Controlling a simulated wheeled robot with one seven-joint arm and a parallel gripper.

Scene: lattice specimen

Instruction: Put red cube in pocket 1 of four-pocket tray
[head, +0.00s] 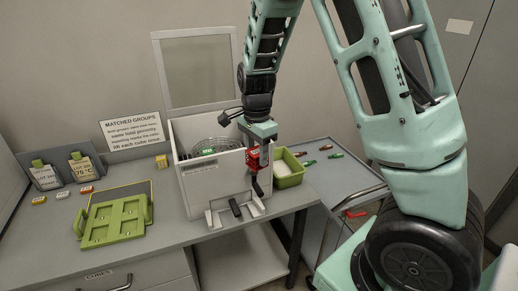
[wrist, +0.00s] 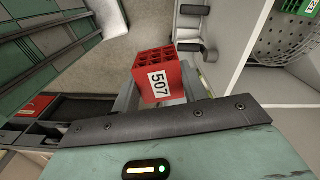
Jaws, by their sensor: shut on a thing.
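The red cube (head: 252,160) is a lattice block with a white label reading 507. It also shows in the wrist view (wrist: 152,68). My gripper (head: 258,158) is shut on it, with a finger on either side in the wrist view (wrist: 160,88). The gripper holds the cube up in front of the right part of a white open-lidded box. The green four-pocket tray (head: 117,219) lies on the bench to the left, well apart from the gripper. Its pockets look empty; pocket numbers cannot be read.
The white box (head: 215,186) stands between tray and gripper, holding a round mesh basket with a green cube (head: 208,151). A green bin (head: 289,180) stands to the right. A yellow cube (head: 162,161), small tags and sign holders are behind the tray.

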